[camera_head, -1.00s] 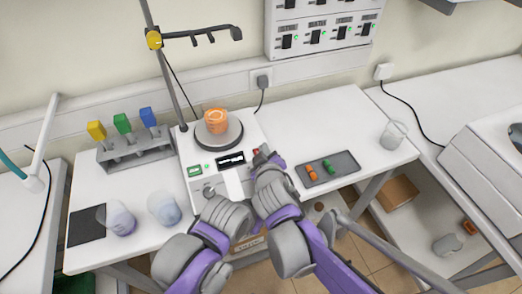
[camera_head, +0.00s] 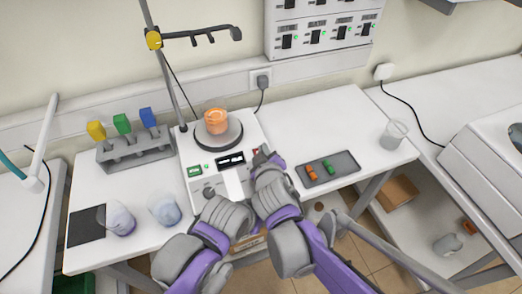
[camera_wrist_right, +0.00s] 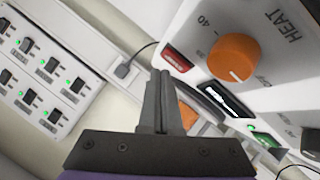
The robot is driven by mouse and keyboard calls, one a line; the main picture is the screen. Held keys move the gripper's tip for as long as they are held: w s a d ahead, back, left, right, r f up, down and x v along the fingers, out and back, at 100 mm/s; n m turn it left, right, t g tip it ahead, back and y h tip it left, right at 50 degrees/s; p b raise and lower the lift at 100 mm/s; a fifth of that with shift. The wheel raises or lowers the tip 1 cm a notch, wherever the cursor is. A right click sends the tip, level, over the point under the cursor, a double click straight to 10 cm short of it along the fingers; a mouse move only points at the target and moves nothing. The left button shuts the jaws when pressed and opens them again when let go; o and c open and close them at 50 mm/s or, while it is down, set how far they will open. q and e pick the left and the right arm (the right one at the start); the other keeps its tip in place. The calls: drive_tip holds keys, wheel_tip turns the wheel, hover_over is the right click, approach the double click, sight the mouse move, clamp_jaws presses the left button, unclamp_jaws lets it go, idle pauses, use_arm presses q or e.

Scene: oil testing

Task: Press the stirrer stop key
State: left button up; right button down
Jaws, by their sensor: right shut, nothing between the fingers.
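The white stirrer (camera_head: 205,163) stands on the table with a round dark plate (camera_head: 233,136) and a beaker of orange liquid (camera_head: 216,121) on it. Its red key (camera_wrist_right: 178,60) shows at the right front corner in the wrist view, partly hidden in the head view. My right gripper (camera_wrist_right: 161,74) is shut and empty. Its fingertips are close to the red key, just to its left and below in the wrist view; I cannot tell whether they touch. In the head view the right gripper (camera_head: 263,155) is at the stirrer's right front corner. My left gripper is not visible.
The stirrer has an orange HEAT knob (camera_wrist_right: 235,57), a display (camera_wrist_right: 228,100) and a green key (camera_wrist_right: 265,143).

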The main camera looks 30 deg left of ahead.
idle(0.4)
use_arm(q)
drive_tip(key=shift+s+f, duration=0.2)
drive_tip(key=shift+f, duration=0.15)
use_arm(e)
drive_tip(key=shift+w+a+f, duration=0.1)
drive_tip(key=shift+f, duration=0.3)
use_arm(q)
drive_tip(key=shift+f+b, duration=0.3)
drive_tip(key=shift+b, duration=0.15)
use_arm(e)
drive_tip(key=shift+f, duration=0.3)
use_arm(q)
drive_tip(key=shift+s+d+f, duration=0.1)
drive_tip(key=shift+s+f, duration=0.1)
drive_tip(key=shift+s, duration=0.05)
use_arm(e)
drive_tip(key=shift+f, duration=0.2)
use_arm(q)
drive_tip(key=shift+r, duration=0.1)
use_arm(e)
drive_tip(key=shift+r, duration=0.2)
drive_tip(key=shift+r+p, duration=0.4)
drive_tip(key=shift+r, duration=0.2)
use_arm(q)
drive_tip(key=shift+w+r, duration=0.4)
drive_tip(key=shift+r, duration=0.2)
